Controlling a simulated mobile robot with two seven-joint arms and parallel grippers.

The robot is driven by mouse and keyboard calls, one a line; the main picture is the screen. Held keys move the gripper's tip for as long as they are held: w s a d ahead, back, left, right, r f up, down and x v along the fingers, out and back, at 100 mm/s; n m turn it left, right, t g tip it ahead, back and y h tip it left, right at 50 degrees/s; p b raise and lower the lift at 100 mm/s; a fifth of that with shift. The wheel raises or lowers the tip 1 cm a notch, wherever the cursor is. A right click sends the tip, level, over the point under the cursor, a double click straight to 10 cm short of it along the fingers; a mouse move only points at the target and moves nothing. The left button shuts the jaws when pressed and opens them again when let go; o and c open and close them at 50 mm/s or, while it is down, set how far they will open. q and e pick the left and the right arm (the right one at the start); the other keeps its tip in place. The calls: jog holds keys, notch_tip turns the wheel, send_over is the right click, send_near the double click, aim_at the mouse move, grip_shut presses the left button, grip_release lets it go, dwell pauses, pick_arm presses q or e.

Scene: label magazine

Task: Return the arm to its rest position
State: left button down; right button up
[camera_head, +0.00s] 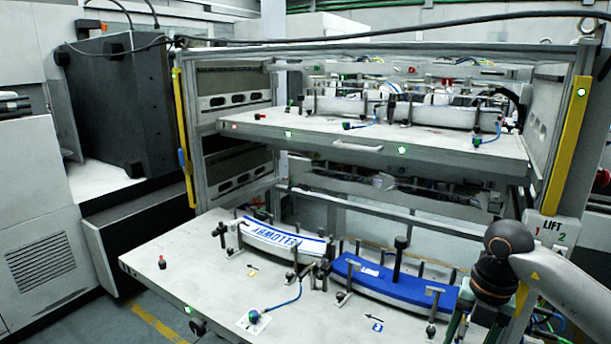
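My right arm (560,280) comes in from the right edge, with a dark rounded joint. Its dark end part (491,282) points down over the right end of the lower shelf. I cannot make out its fingertips or whether they hold anything. My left arm and gripper are not in view. On the lower shelf (190,262), a white curved label stack with blue lettering (283,240) lies at left between dark posts. A blue curved stack (385,279) lies to its right, also between posts. The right arm's end is just right of the blue stack.
An upper shelf (300,128) with white stacks and posts sits above in a metal frame. Yellow uprights stand at left (182,130) and right (567,145). A dark machine box (120,95) stands at left.

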jog(key=s+a+f+n+g+y+p, duration=0.15)
jog(key=a+y, duration=0.25)
jog(key=a, duration=0.6)
jog(key=s+a+f+n+y, duration=0.25)
jog(key=a+y, duration=0.25)
jog(key=a, duration=0.4)
jog(key=s+a+r+m+t+y+p, duration=0.2)
jog(key=a+r+m+t+y, duration=0.45)
jog(key=a+y, duration=0.2)
jog(key=w+d+f+m+t+h+p, duration=0.1)
jog(key=d+f+m+t+h, duration=0.4)
jog(key=m, duration=0.4)
jog(key=w+d+f+m+t+h, duration=0.1)
jog(key=d+f+m+t+h, duration=0.35)
jog(key=m, duration=0.45)
pick_arm(q)
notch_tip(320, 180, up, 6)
jog(key=p, duration=0.1)
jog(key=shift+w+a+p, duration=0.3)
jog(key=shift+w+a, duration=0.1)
pick_arm(e)
jog(key=s+d+f+m+g+h, duration=0.2)
jog(key=s+d+f+m+h, duration=0.1)
jog(key=s+f, duration=0.4)
jog(key=s+d+f+m+g+h, duration=0.3)
jog(key=s+f+m, duration=0.1)
jog(key=s+f, duration=0.4)
jog(key=shift+s+d+h, duration=0.2)
jog(key=shift+d+h, duration=0.15)
jog(key=shift+h, duration=0.05)
